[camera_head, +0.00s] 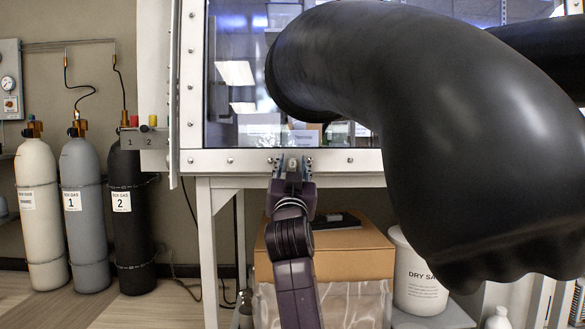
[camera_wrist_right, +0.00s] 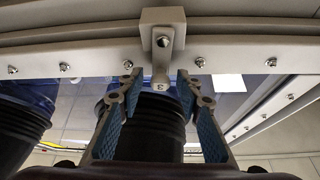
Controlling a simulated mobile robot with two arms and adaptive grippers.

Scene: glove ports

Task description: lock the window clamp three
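The window clamp three (camera_wrist_right: 162,38) is a pale block on the window's metal frame, with a bolt and a short lever marked 3 (camera_wrist_right: 160,82) hanging from it. My right gripper (camera_wrist_right: 159,92) is open, with one blue-padded finger on each side of the lever. Gaps show between the lever and both fingers, so it is not gripped. In the head view my right gripper (camera_head: 292,163) is at the window's lower frame, with a small pale part between its fingertips. My left gripper is not in view.
A large black glove (camera_head: 460,130) bulges out over the right of the head view. The window frame (camera_head: 230,160) carries several bolts. A cardboard box (camera_head: 350,255) and white bucket (camera_head: 415,280) are below. Gas cylinders (camera_head: 85,215) stand at left.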

